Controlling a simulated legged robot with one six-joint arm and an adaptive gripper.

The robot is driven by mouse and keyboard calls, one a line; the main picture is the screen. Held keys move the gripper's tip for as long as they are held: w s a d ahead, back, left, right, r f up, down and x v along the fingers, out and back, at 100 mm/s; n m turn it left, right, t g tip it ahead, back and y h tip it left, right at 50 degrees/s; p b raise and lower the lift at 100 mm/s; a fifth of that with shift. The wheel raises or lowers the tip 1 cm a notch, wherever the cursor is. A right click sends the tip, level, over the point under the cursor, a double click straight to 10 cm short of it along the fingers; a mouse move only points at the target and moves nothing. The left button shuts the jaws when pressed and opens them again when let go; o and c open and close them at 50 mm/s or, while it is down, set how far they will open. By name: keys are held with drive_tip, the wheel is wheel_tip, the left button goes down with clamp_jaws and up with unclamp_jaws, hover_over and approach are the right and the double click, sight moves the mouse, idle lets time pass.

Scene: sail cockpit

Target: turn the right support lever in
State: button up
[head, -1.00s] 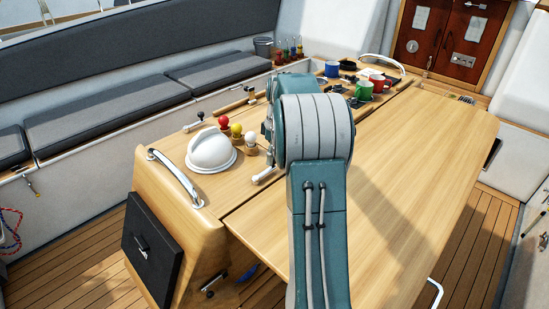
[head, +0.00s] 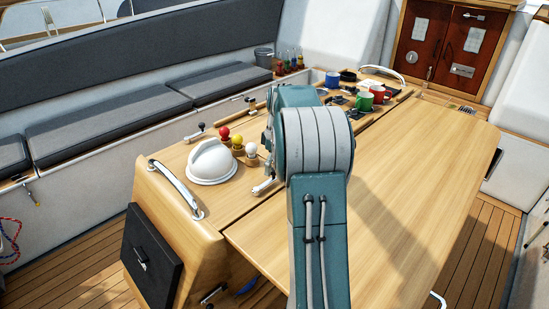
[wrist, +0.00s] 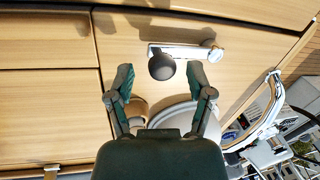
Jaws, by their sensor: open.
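The right support lever (wrist: 190,52) is a silver arm with a dark round knob (wrist: 162,67), lying roughly along the seam of the wooden table in the wrist view. In the head view it shows as a small pale lever (head: 264,187) beside the seam of the right leaf, left of my arm. My gripper (wrist: 161,88) is open and empty. Its two fingers are apart, one to each side of the knob in the wrist picture; the knob appears just beyond the fingertips, and contact is not visible. In the head view my arm hides most of the gripper.
A white dome (head: 211,163) and red, yellow and white balls (head: 237,141) stand close to the lever. A metal rail (head: 177,189) is at the table's near end. Mugs (head: 364,101) stand farther back. The right leaf (head: 420,170) is clear.

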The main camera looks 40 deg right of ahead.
wheel_tip(320, 180, up, 11)
drive_tip(key=d, duration=0.2)
drive_tip(key=shift+w+r, duration=0.15)
drive_tip(key=shift+w, duration=0.2)
drive_tip(key=shift+d, duration=0.1)
drive_tip(key=s+a+r+m+t+h, duration=0.1)
drive_tip(key=s+a+r, duration=0.25)
drive_tip(key=a, duration=0.65)
drive_tip(key=s+a+r+m+t+h, duration=0.15)
drive_tip(key=s+a, duration=0.25)
drive_tip(key=a, duration=0.7)
drive_tip(key=s+a+f+t, duration=0.2)
drive_tip(key=s+a+f, duration=0.1)
drive_tip(key=s+a, duration=0.2)
drive_tip(key=s+a+f+t, duration=0.1)
drive_tip(key=s+a+f, duration=0.3)
drive_tip(key=s, duration=0.6)
drive_tip(key=shift+a+f+m+t, duration=0.35)
drive_tip(key=shift+a+m, duration=0.1)
drive_tip(key=shift+a, duration=0.5)
